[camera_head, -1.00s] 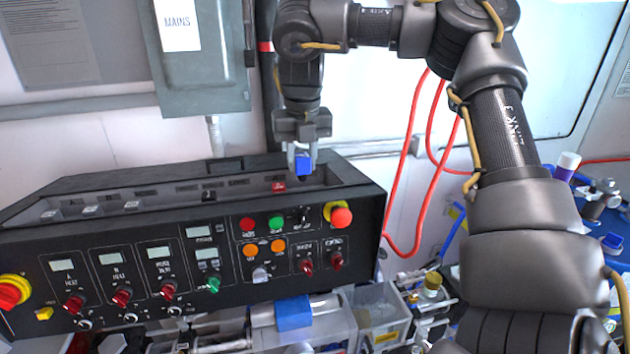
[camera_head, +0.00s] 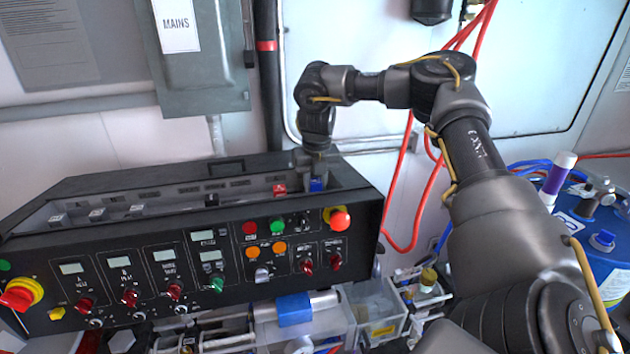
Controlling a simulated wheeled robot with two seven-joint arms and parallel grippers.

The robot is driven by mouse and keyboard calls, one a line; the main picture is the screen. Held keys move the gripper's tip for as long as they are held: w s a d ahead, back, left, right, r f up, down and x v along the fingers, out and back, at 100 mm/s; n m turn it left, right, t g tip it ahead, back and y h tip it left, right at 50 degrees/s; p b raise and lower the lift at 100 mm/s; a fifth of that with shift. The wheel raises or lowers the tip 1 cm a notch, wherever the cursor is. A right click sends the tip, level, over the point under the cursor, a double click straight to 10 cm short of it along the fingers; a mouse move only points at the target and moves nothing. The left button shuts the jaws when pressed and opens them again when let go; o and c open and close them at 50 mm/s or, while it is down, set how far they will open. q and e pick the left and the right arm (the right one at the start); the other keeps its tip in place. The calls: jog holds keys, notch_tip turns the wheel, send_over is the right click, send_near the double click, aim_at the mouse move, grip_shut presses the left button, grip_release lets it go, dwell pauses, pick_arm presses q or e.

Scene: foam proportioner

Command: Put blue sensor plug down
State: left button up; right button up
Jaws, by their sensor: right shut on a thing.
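The blue sensor plug (camera_head: 317,185) is at the right end of the long recess in the top of the black control panel. My right gripper (camera_head: 317,168) is shut on it from above, its fingers mostly hidden behind the recess and the wrist. The plug's lower end is hidden by the panel's front edge, so I cannot tell whether it touches the recess floor. A red plug (camera_head: 279,189) sits just left of it in the same recess. My left gripper is not in view.
The black control panel (camera_head: 130,262) carries knobs, displays and a red button (camera_head: 340,220). A grey MAINS box (camera_head: 200,75) hangs behind it. A clear bin (camera_head: 378,308) and a blue block (camera_head: 294,309) lie below. A blue drum (camera_head: 600,240) stands at right, near red hoses (camera_head: 400,190).

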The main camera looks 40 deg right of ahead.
aim_at(316, 183)
jog(key=shift+f, duration=0.15)
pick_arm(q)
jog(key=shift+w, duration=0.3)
pick_arm(e)
jog(key=shift+a, duration=0.1)
jog(key=o, duration=1)
jog(key=shift+c, duration=0.2)
jog(key=shift+r+b, duration=0.3)
jog(key=shift+r, duration=0.1)
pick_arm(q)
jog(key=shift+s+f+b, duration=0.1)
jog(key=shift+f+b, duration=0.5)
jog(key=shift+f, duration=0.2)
pick_arm(e)
notch_tip(316, 183, up, 11)
jog(key=s, duration=0.1)
jog(key=shift+a+r, duration=0.15)
jog(key=shift+a, duration=0.2)
jog(key=shift+s, duration=0.1)
